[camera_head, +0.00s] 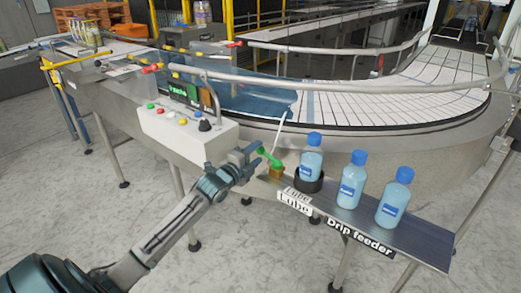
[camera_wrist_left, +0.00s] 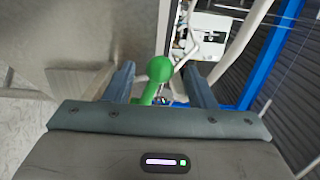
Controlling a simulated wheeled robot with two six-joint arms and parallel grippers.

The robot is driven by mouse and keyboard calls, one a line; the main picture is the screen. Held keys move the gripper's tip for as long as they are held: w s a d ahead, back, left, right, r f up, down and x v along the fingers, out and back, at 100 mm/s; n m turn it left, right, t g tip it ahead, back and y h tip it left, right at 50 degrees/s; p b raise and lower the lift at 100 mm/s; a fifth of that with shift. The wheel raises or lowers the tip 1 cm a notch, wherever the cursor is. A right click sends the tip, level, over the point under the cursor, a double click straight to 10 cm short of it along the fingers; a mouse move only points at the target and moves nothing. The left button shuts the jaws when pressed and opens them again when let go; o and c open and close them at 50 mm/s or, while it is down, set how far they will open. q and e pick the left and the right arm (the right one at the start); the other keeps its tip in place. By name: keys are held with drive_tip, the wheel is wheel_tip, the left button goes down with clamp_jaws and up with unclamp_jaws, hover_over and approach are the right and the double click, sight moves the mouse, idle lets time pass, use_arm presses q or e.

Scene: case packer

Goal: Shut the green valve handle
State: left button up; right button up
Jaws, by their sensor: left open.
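The green valve handle (camera_head: 269,157) sits on a small brass-coloured valve body (camera_head: 276,173) at the left end of the drip feeder shelf. It slants up to the left in the head view. My left gripper (camera_head: 254,156) is open, with its fingers right at the handle's upper end. In the left wrist view the handle's round green end (camera_wrist_left: 159,69) shows between the two spread fingers of my left gripper (camera_wrist_left: 160,85), apart from both as far as I can see. The lower part of the handle is hidden behind the gripper there. My right gripper is not in view.
A bottle (camera_head: 312,158) stands in a black ring holder beside the valve, with two more bottles (camera_head: 350,180) (camera_head: 393,198) to its right on the shelf (camera_head: 425,240). A control box (camera_head: 185,130) with buttons stands left of the gripper. The conveyor (camera_head: 400,95) curves behind.

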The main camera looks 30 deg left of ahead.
use_arm(q)
drive_tip(key=shift+w+d, duration=0.1)
drive_tip(key=shift+w, duration=1.35)
clamp_jaws()
